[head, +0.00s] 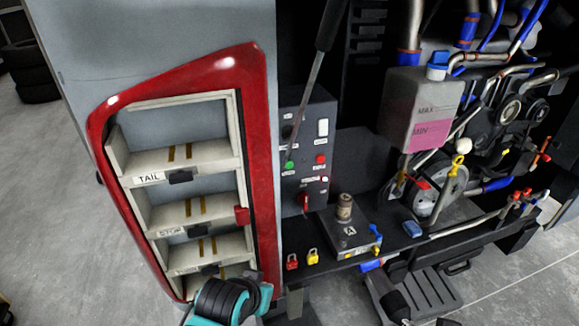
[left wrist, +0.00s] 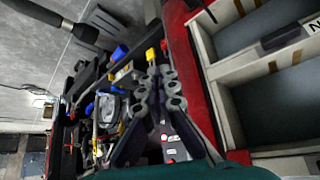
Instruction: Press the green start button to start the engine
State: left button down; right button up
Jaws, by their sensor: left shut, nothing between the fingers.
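The green start button (head: 289,165) is on the left side of a dark control panel (head: 311,143), beside a red button (head: 320,159). Nothing covers it in the head view. My left arm shows at the bottom edge of the head view, below the panel and apart from the button. In the left wrist view my left gripper (left wrist: 160,74) is shut and empty. Part of the panel (left wrist: 170,138) shows between its finger links; I cannot make out the green button there. My right gripper cannot be made out in either view.
A red-framed tail-light housing (head: 262,160) stands left of the panel. Below the panel are a red padlock (head: 292,262), a yellow padlock (head: 313,257) and a battery-like box (head: 350,236). A dark rod (head: 312,75) crosses in front of the panel's upper left. Engine hoses and pulleys fill the right.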

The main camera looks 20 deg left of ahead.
aim_at(289, 164)
pick_arm(q)
jog(key=w+d+r+m+y+p, duration=0.1)
jog(key=w+r+y+p, duration=0.1)
jog(key=w+r+p, duration=0.4)
jog(key=w+d+r+y+p, duration=0.2)
jog(key=w+r+p, duration=0.5)
jog(key=w, duration=0.8)
jog(key=shift+d+m+t+p, duration=0.2)
jog(key=shift+m+t+p, duration=0.1)
jog(key=shift+m+t, duration=0.1)
jog(key=shift+w+a+b, duration=0.1)
jog(key=shift+w+a, duration=0.75)
jog(key=shift+w, duration=0.35)
jog(key=shift+w+a+b, duration=0.15)
jog(key=shift+w+a, duration=0.65)
jog(key=shift+w, duration=0.45)
jog(key=shift+w+a+b, duration=0.1)
jog(key=shift+w+a, duration=0.75)
jog(key=shift+w, duration=0.35)
jog(key=shift+w+a, duration=0.2)
jog(key=shift+w, duration=0.1)
